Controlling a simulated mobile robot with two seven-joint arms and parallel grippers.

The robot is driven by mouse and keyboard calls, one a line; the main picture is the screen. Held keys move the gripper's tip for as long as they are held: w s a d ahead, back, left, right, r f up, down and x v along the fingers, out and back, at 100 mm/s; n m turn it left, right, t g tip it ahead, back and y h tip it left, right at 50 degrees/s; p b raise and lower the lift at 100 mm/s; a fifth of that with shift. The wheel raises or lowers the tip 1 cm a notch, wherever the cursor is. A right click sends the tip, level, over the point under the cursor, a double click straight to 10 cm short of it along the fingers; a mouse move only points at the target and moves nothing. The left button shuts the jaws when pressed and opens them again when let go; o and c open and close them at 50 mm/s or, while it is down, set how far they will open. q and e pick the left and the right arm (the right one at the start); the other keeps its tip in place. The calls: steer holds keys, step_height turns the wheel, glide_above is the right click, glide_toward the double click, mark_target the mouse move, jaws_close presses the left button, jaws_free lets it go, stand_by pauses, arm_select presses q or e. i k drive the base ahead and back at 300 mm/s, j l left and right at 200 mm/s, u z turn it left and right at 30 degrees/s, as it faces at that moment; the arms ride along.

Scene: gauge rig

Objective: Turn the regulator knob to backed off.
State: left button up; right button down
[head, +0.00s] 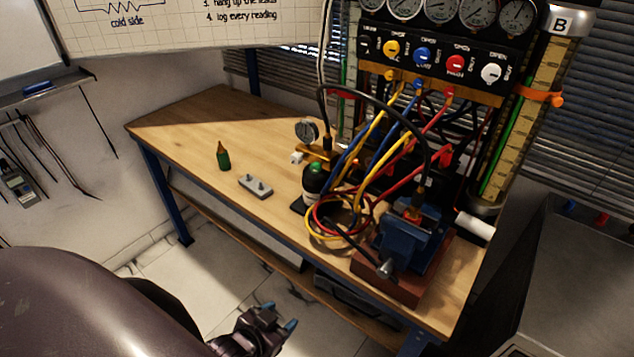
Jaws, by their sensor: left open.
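A brass regulator body (320,152) sits on the wooden bench, left of the hose tangle. A small round pressure gauge (306,131) is mounted on it. A small white block-like part (297,158) sticks out at its left; it may be the regulator knob, but it is too small to tell, and I cannot read its setting. My left gripper (279,316) is at the bottom of the head view, open and empty. It is in front of the bench, below its top and well apart from the regulator. My right gripper is not in view.
Coiled hoses (340,215) and a blue vise (402,243) crowd the bench's right side. A green bottle (223,156) and a grey fitting (256,187) stand left. The bench's left end (185,122) is clear.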

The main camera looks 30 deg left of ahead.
mark_target(296, 158)
steer(key=j+z, duration=0.15)
steer(key=j, duration=0.55)
steer(key=j+z, duration=0.15)
steer(key=j, duration=0.55)
steer(key=k+j+z, duration=0.15)
steer(key=j, duration=0.55)
steer(key=i, duration=0.05)
